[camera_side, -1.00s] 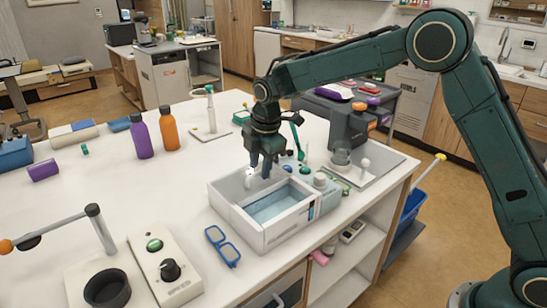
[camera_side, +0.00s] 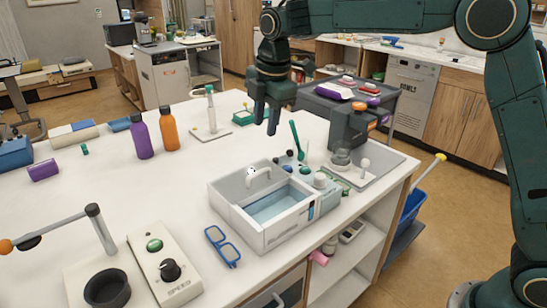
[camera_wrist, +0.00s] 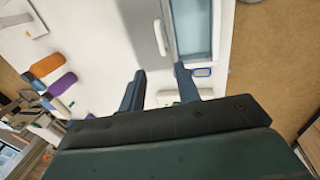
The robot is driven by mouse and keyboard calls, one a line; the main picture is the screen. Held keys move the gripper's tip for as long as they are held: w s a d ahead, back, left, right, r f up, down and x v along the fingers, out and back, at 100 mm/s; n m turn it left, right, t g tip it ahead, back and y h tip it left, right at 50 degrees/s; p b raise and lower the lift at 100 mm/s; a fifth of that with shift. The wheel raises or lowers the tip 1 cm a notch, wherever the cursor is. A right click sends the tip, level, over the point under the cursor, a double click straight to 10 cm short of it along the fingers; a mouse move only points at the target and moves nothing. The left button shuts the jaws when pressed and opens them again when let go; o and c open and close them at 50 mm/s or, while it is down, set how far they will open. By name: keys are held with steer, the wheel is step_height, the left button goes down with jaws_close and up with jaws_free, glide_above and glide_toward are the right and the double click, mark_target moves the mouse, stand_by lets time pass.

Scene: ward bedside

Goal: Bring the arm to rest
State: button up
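My gripper (camera_side: 265,118) hangs pointing down above the white table, behind the basin and well clear of its surface. In the wrist view its two fingers (camera_wrist: 159,85) stand apart with nothing between them, so it is open and empty. My green arm reaches in from the right. The white sink basin (camera_side: 262,238) with a pale blue inside stands near the table's front edge, below and in front of my gripper. The basin also shows in the wrist view (camera_wrist: 227,25).
A purple bottle (camera_side: 142,140) and an orange bottle (camera_side: 168,132) stand left of my gripper. A green-handled brush (camera_side: 298,142) stands upright behind the basin. A dark grey machine (camera_side: 347,128) is to the right.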

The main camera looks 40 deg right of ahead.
steer(key=shift+s+r, duration=0.1)
steer(key=shift+r, duration=0.15)
steer(key=s+d+r+m+t, duration=0.1)
steer(key=s+d+r+m, duration=0.25)
steer(key=s, duration=0.45)
steer(key=s+d+r+m+t, duration=0.1)
steer(key=s+d+r+m, duration=0.2)
steer(key=s+m, duration=0.35)
steer(key=s+d+f+m, duration=0.1)
steer(key=s+f+m, duration=0.1)
steer(key=s, duration=0.4)
steer(key=s+d+f+m+t, duration=0.1)
steer(key=s+f+m, duration=0.1)
steer(key=s, duration=0.5)
steer(key=s+d+f+m, duration=0.1)
steer(key=s+f+m, duration=0.2)
steer(key=s, duration=0.4)
steer(key=shift+d+m, duration=0.25)
steer(key=shift+m, duration=0.25)
